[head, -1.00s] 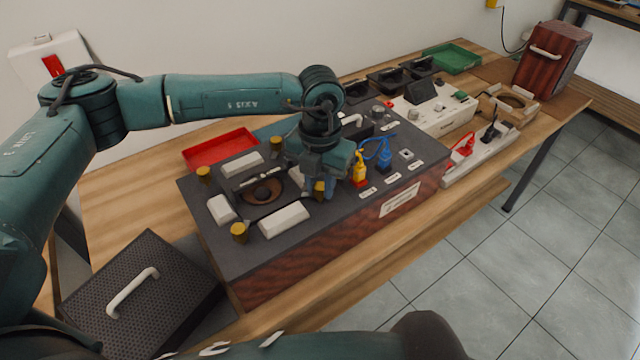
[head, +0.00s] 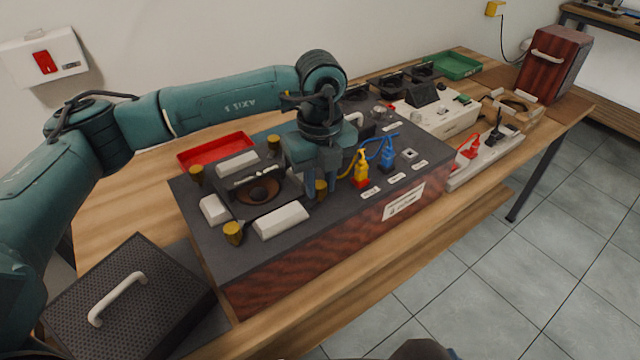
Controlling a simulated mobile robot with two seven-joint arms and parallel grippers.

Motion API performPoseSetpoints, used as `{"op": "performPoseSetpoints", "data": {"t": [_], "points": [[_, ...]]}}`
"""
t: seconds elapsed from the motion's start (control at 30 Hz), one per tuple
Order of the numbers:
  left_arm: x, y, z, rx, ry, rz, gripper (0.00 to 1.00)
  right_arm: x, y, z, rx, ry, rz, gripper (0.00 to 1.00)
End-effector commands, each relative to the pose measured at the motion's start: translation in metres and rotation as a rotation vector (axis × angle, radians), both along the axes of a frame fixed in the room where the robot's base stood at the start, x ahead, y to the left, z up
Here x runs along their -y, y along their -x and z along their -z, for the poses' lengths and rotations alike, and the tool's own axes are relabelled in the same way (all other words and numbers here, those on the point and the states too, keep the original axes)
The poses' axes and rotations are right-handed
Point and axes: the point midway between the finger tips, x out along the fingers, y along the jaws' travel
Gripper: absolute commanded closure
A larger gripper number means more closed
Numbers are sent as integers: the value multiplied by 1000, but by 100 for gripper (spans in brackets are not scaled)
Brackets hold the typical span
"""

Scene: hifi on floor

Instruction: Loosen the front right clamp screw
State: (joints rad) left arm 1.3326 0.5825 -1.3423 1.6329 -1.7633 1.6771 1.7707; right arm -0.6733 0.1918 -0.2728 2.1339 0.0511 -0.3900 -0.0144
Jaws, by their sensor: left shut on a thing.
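The hifi unit (head: 300,262) lies on the bench, dark top up, with a round speaker driver (head: 258,190) in its left part. Brass clamp screws stand around the driver: front left (head: 232,233), back left (head: 196,175), back right (head: 273,143) and front right (head: 321,189). Pale clamp blocks (head: 281,220) lie between them. My left gripper (head: 320,184) points down at the front right screw and is shut on it, with the brass head showing between the fingers. The fingers hide part of the screw. My right gripper is out of view.
Yellow (head: 361,170) and blue (head: 387,153) plugs with cables stand just right of the gripper. A red tray (head: 215,149) lies behind the unit. A speaker grille with handle (head: 125,300) lies at front left. A green tray (head: 455,65) is at the back.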

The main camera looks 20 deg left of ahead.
Motion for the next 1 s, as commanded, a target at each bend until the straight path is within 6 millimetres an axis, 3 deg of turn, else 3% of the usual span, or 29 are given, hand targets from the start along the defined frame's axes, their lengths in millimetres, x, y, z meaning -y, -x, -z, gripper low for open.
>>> {"op": "performPoseSetpoints", "data": {"t": [0.6,1.0], "points": [[0,-1,-1,4,0,-563,99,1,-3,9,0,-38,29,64],[0,-1,-1,3,-1,-777,99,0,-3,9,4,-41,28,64]]}}
